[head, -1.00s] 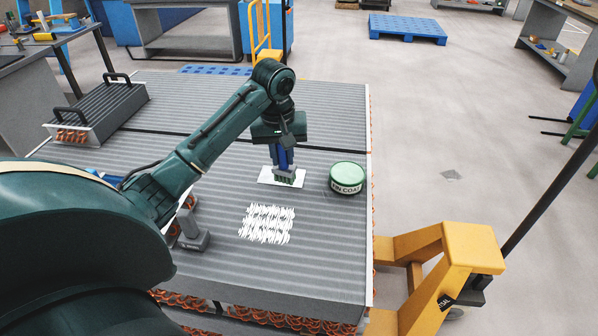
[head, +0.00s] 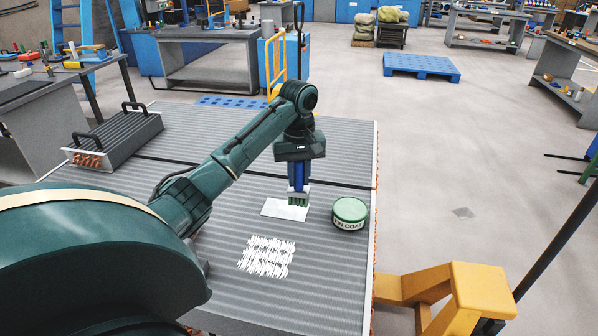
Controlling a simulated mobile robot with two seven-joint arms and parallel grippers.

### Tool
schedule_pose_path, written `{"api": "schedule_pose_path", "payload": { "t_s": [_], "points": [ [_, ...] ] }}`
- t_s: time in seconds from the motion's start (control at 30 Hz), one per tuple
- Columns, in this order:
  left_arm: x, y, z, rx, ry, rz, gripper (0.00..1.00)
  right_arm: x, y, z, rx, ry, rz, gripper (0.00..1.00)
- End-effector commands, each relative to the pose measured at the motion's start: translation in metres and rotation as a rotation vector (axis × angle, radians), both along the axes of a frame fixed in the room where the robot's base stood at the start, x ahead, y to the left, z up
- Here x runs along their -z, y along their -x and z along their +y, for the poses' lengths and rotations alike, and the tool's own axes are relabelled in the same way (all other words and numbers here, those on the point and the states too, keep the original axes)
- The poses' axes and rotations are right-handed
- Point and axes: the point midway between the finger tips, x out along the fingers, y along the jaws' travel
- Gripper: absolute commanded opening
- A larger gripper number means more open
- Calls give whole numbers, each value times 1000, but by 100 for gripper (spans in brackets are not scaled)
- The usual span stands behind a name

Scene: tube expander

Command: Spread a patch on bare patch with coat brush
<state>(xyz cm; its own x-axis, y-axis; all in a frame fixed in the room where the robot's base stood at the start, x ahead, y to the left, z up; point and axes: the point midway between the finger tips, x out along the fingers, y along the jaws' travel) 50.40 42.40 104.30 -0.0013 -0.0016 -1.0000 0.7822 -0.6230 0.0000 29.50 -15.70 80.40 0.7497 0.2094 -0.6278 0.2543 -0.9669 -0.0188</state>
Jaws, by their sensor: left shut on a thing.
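My left gripper (head: 298,165) is shut on the coat brush (head: 298,183), which has a blue handle and a green lower end. It holds the brush upright over the right part of a flat white plate (head: 275,210). I cannot tell whether the brush tip touches the plate. A patch of ragged white strokes (head: 267,257) lies on the grey ridged surface (head: 330,275), nearer than the plate; it seems to be the task's patch. A green-lidded tin (head: 349,213) with a white label stands right of the brush. My right gripper is not in view.
A ridged block with black handles (head: 118,138) sits at the surface's far left corner. A yellow pallet jack (head: 470,290) stands off the right edge. The ridged surface around the white patch is clear. My left arm hides the near left part.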

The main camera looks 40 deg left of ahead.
Motion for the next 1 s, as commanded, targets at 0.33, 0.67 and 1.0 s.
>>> {"api": "schedule_pose_path", "payload": {
  "t_s": [0.33,0.67,1.0],
  "points": [
    [31,18,31,-4,-2,2,0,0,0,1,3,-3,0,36],
    [30,38,69,-1,-1,1,0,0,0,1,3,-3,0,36],
    [30,41,74,1,0,0,0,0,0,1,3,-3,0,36]
  ]
}}
